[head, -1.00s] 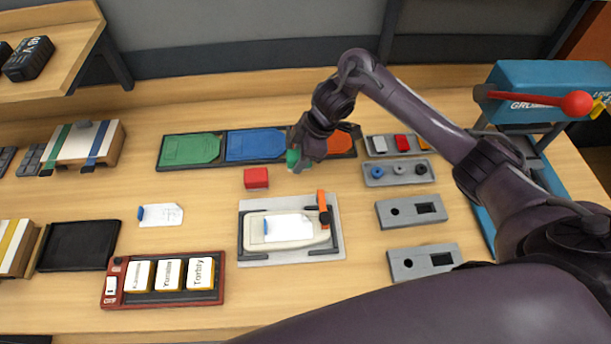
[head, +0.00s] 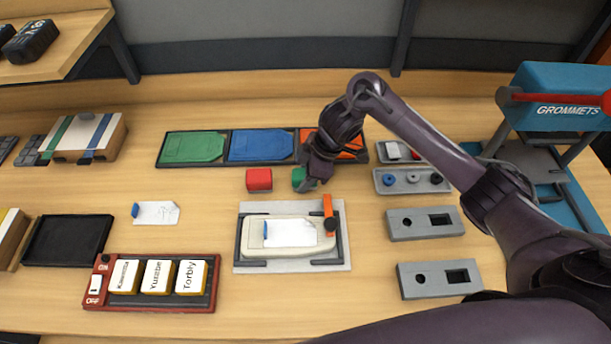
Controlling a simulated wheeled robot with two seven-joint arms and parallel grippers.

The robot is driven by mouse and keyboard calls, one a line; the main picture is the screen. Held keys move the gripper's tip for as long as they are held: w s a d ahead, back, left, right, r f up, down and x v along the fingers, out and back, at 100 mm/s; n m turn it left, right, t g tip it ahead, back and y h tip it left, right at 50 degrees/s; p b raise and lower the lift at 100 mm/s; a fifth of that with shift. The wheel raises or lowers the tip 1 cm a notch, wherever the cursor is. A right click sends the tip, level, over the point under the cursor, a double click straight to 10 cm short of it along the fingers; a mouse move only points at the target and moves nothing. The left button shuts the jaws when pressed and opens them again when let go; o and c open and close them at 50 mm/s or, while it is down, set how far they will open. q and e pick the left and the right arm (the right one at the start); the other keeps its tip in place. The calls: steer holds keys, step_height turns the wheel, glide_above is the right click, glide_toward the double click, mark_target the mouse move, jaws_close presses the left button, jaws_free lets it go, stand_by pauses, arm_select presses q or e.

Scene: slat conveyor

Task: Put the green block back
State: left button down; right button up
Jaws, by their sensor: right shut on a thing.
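The green block (head: 299,178) is between the fingers of my right gripper (head: 308,182), low over the table or on it; I cannot tell whether it touches. The gripper hides part of the block. A red block (head: 259,180) stands just left of it on the table. My left gripper is not in view.
A dark rack (head: 293,160) with green, blue and orange tags lies behind. A clamp fixture (head: 243,266) with a pale tag is in front. A washer tray (head: 410,187) and two grey slotted plates (head: 398,237) lie right. Free table lies left of the red block.

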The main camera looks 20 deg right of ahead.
steer(key=shift+f, duration=0.2)
steer(key=o, duration=0.9)
steer(key=shift+d, duration=0.1)
steer(key=shift+r, duration=0.2)
steer(key=p+v, duration=0.2)
steer(key=v, duration=1)
steer(key=shift+p, duration=0.35)
